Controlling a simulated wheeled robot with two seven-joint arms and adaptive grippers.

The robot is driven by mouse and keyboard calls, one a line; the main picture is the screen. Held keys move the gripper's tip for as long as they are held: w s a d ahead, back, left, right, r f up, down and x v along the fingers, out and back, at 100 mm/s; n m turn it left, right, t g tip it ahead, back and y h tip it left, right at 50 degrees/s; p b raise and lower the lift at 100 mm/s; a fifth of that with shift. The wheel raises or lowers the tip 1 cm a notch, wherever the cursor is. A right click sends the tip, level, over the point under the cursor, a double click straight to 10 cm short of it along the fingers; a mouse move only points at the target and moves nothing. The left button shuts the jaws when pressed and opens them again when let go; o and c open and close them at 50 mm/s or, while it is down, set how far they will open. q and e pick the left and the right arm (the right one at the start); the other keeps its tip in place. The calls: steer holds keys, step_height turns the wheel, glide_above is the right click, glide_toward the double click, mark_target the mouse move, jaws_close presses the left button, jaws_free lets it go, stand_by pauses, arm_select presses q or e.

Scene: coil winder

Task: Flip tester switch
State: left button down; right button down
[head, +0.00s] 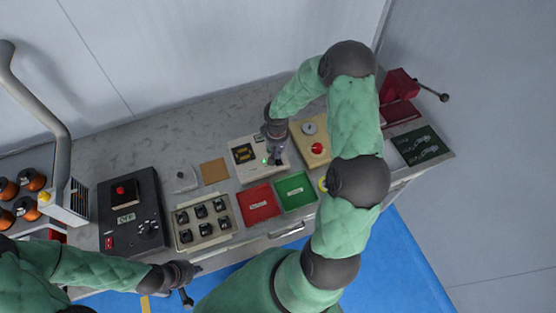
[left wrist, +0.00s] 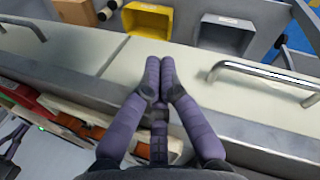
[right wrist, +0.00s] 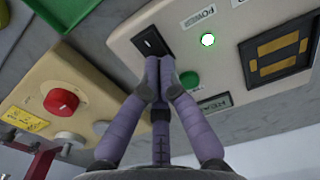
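The tester (head: 243,170) is a beige box on the bench, and it fills the upper right of the right wrist view (right wrist: 225,70). My left gripper (head: 187,291) is shut and empty at the bench's front edge (left wrist: 160,62).
A beige box with a red knob (head: 316,148) stands right of the tester. Red (head: 259,203) and green (head: 296,191) trays lie in front. A tray of dark parts (head: 203,222) and a black control box (head: 130,212) are left.

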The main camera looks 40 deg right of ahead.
steer(key=shift+f+b, duration=0.3)
steer(key=shift+f, duration=0.05)
steer(key=shift+r, duration=0.1)
steer(key=shift+r+p, duration=2.25)
steer(key=shift+r, duration=1.2)
